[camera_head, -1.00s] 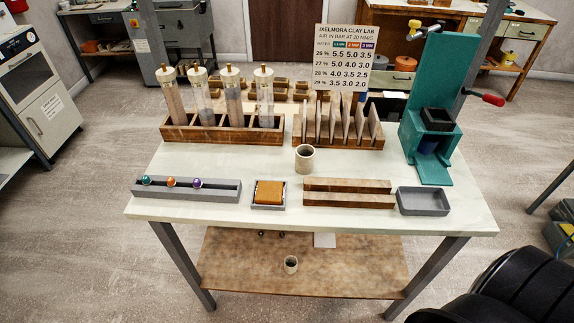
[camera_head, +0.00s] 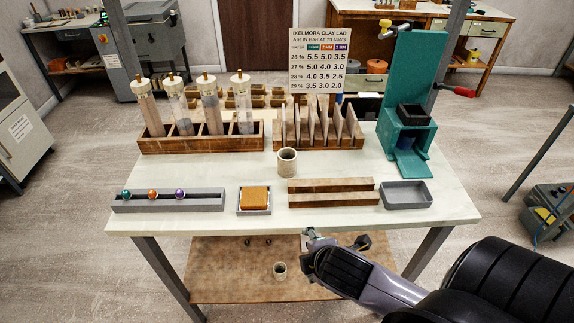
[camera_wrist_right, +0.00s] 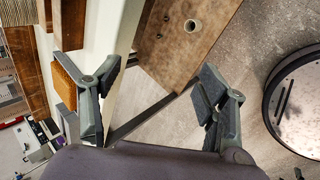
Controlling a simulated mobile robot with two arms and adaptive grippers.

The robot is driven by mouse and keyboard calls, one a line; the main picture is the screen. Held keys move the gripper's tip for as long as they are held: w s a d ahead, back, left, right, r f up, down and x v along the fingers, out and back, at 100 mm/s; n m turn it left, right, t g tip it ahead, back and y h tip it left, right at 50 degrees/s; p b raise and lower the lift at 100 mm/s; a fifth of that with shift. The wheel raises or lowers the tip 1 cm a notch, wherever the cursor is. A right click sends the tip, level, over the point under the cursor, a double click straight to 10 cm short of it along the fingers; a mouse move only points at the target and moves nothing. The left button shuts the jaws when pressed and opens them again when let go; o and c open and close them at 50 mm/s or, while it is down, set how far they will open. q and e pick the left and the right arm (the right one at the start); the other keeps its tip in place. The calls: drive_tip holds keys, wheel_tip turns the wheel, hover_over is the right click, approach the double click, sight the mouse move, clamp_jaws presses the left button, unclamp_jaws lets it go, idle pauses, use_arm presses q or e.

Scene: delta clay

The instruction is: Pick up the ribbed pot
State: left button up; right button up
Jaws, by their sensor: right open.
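A small beige pot (camera_head: 287,161) with faint bands stands upright on the white tabletop, in the middle behind the wooden bars. My right gripper (camera_head: 335,240) is at the table's front edge, nearer than both pots and touching neither. In the right wrist view its fingers (camera_wrist_right: 160,78) are spread and empty. My left gripper is not in view.
The table (camera_head: 255,217) carries a ball rail (camera_head: 168,207), an orange sponge (camera_head: 255,198) in a tray, wooden bars (camera_head: 332,200), a grey tray (camera_head: 406,195), tube and slab racks behind, and a teal press (camera_head: 408,90). Tabletop around the upper pot is clear.

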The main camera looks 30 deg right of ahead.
drive_tip(key=w+d+r+n+t+h, duration=0.1)
drive_tip(key=w+d+r+n+t, duration=0.2)
drive_tip(key=w+r+n, duration=0.4)
drive_tip(key=n+t, duration=0.3)
drive_tip(key=n, duration=0.9)
approach(285, 152)
drive_tip(key=p+x, duration=0.2)
drive_tip(key=shift+w+f, duration=0.2)
drive_tip(key=shift+f, duration=0.05)
drive_tip(key=p+x, duration=0.1)
drive_tip(key=x, duration=0.2)
drive_tip(key=shift+w+d, duration=0.1)
drive_tip(key=shift+w, duration=0.35)
drive_tip(key=shift+w+d+f, duration=0.15)
drive_tip(key=shift+w+f, duration=0.15)
drive_tip(key=shift+w, duration=0.3)
drive_tip(key=shift+s, duration=0.1)
drive_tip(key=c, duration=1.2)
drive_tip(key=shift+c, duration=0.4)
